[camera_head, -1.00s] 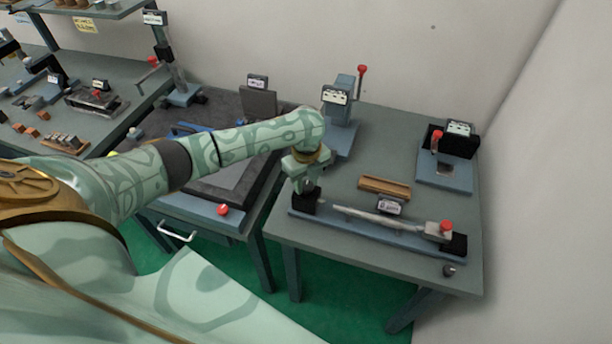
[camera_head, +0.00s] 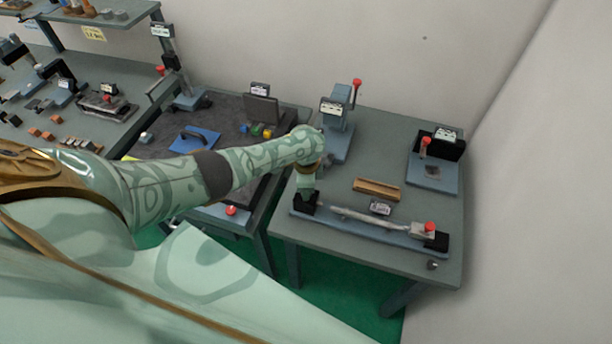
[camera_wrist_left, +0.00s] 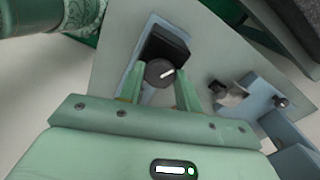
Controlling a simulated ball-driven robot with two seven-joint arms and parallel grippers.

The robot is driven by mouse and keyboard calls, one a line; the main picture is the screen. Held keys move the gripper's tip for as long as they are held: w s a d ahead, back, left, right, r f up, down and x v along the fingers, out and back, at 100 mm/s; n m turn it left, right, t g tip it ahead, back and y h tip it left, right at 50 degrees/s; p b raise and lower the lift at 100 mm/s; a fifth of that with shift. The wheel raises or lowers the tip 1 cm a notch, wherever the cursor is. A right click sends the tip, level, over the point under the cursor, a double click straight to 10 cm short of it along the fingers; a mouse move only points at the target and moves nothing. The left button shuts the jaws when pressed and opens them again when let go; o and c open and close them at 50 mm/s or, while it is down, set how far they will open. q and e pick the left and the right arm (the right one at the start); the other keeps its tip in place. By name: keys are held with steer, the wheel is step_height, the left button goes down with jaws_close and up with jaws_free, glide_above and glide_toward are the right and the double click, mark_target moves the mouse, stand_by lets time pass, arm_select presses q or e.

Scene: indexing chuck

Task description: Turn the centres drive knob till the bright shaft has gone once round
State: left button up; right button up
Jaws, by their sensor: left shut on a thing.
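The centres fixture is a long blue-grey base (camera_head: 345,229) along the front of the right table, with a black headstock block (camera_head: 306,203) at its left end. The bright shaft (camera_head: 370,218) lies level along it, up to the tailstock (camera_head: 423,230) with a red knob. My left gripper (camera_head: 306,185) is at the headstock end. In the left wrist view, the round dark drive knob (camera_wrist_left: 159,73) with a white pointer line sits between the gripper's fingers (camera_wrist_left: 160,80), which are shut on it. The black block (camera_wrist_left: 168,44) is behind it. My right gripper is out of view.
A wooden tray (camera_head: 377,189) and a small label stand (camera_head: 380,207) are behind the shaft. A press with a red lever (camera_head: 338,125) stands at the back, and another blue fixture (camera_head: 432,175) at the right. The left benches hold several tools and blocks.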

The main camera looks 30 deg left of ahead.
arm_select(q)
steer(key=n+p, duration=0.1)
steer(key=n, duration=0.1)
steer(key=shift+r+n, duration=0.1)
steer(key=shift+n, duration=0.3)
steer(key=n+p, duration=0.1)
steer(key=n, duration=0.1)
steer(key=shift+d+n, duration=0.1)
steer(key=shift+n, duration=0.3)
steer(key=n, duration=0.3)
steer(key=shift+p, duration=0.3)
steer(key=shift+n, duration=1.4)
steer(key=shift+w, duration=0.1)
steer(key=o, duration=1)
